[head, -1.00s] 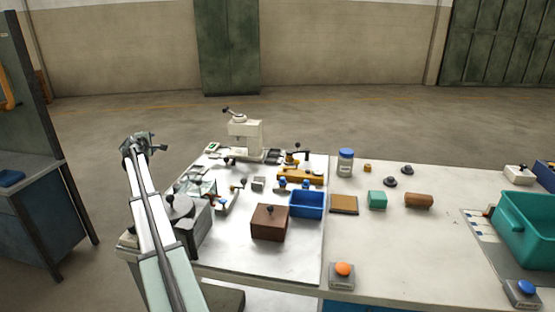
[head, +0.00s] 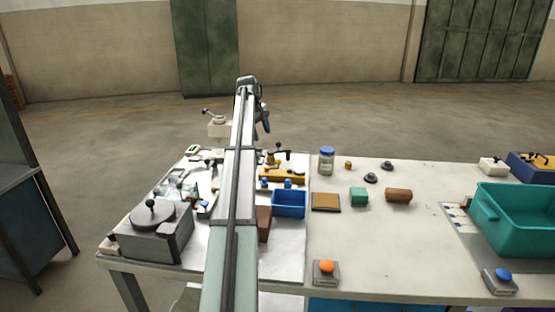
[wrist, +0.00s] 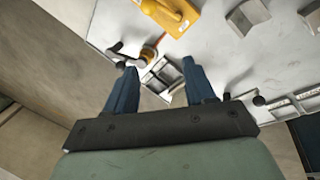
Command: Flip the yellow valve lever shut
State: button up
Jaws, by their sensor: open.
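A long yellow body (head: 283,175) lies on the pale work plate behind the blue bin; it also shows at the top of the wrist view (wrist: 172,12). Just behind it is a small orange-yellow fitting (head: 273,160) with a dark-knobbed handle (head: 283,150). In the wrist view the fitting (wrist: 149,53) shows between and beyond my fingertips, with a pale arm and dark knobs. I cannot tell which part is the valve lever or how it is set. My gripper (wrist: 160,76) is open and empty, apart from these things. In the head view it (head: 263,120) is high beyond the plate.
A blue bin (head: 289,204), a partly hidden brown box (head: 264,222) and a grey round-topped unit (head: 153,225) crowd the plate. The table front between the orange button (head: 326,268) and teal crate (head: 520,230) is clear.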

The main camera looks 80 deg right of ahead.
jog(key=s+a+r+y, duration=0.1)
jog(key=s, duration=0.4)
jog(key=shift+m, duration=0.4)
jog(key=x, duration=1.3)
jog(key=shift+w+a+f, duration=0.15)
jog(key=shift+a+f, duration=0.1)
